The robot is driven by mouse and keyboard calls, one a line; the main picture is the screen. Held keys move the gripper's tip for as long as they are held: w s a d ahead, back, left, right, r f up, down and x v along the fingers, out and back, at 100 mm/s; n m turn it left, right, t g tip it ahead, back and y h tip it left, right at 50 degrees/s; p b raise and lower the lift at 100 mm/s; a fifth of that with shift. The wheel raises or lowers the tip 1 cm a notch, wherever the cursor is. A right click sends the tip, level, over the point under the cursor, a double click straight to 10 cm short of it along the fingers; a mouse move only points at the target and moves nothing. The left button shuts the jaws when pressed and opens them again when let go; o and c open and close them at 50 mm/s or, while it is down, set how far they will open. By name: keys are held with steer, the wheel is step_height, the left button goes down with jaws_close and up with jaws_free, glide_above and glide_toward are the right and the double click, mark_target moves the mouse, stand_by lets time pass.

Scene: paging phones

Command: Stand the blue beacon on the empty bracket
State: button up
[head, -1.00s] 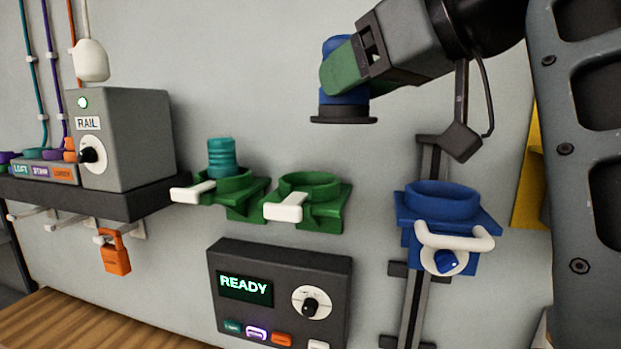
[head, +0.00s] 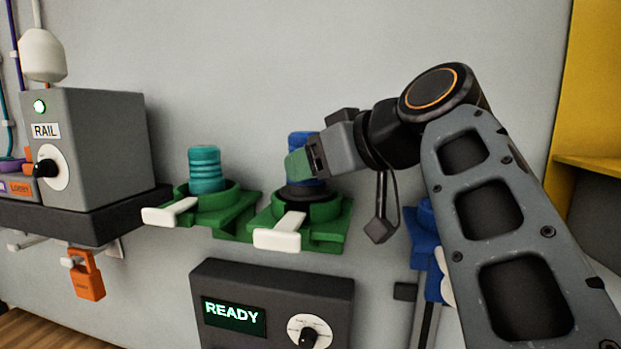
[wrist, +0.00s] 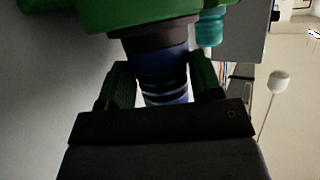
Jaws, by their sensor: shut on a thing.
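The blue beacon (head: 301,146) is upright, with its dark base down in the ring of the right green bracket (head: 330,208). I cannot tell whether the base rests on the bracket's floor. My gripper (head: 300,164) reaches in from the right and is shut on the beacon. In the wrist view, the green fingers of my gripper (wrist: 164,88) are on both sides of the beacon (wrist: 165,66), whose dark base meets the green bracket (wrist: 150,14). The bracket's white lever (head: 280,232) sticks out in front.
A teal beacon (head: 205,170) stands in the left green bracket (head: 222,198), close beside. A blue bracket (head: 424,250) is partly hidden behind my arm. A dark READY panel (head: 262,275) is below. A grey RAIL box (head: 100,150) sits on a shelf at left.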

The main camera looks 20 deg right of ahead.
steer(key=shift+w+f+b, duration=0.15)
steer(key=shift+f+b, duration=0.15)
steer(key=shift+f, duration=0.55)
steer(key=shift+s+f, duration=0.2)
steer(key=shift+f, duration=0.1)
steer(key=shift+w, duration=0.1)
steer(key=shift+f+b, duration=0.2)
steer(key=shift+b, duration=0.2)
steer(key=o, duration=0.9)
steer(key=shift+r, duration=0.15)
